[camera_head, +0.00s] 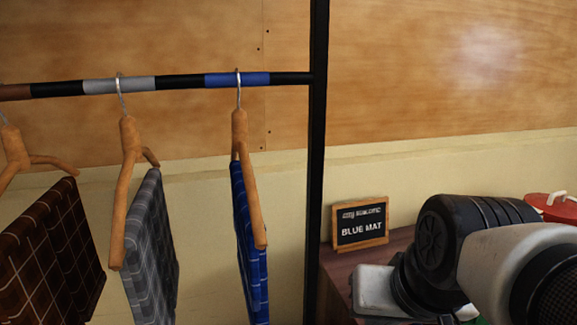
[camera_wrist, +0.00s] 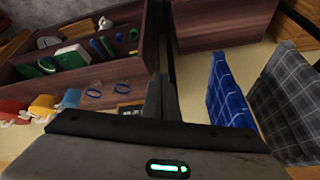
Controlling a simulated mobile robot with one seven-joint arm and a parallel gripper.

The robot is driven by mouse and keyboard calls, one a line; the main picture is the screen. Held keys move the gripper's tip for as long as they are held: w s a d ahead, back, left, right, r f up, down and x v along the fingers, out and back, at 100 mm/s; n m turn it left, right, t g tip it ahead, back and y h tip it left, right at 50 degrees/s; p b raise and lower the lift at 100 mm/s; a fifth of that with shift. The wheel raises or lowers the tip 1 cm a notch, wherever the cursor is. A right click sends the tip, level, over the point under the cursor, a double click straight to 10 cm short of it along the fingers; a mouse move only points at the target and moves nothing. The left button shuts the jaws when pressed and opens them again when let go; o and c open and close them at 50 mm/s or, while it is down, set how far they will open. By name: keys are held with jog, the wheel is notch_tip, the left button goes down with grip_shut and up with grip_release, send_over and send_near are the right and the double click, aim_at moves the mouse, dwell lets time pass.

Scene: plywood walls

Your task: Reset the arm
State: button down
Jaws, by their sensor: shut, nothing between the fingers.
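My arm (camera_head: 480,245) is bent at the lower right of the head view. My gripper (camera_wrist: 160,97) shows in the wrist view with its two dark fingers together and nothing between them. It is apart from the hanging mats, which are to its right in that view. The fingertips are not clearly visible in the head view.
A blue mat (camera_head: 250,240), a grey mat (camera_head: 152,245) and a brown checked mat (camera_head: 52,245) hang on wooden hangers from a rail (camera_head: 180,82). A black post (camera_head: 316,150) stands beside a "BLUE MAT" sign (camera_head: 360,223). A wooden unit (camera_wrist: 110,75) holds several items.

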notch_tip(320, 180, up, 19)
jog(key=s+d+n+p, duration=0.1)
jog(key=p, duration=1.7)
jog(key=shift+h, duration=0.3)
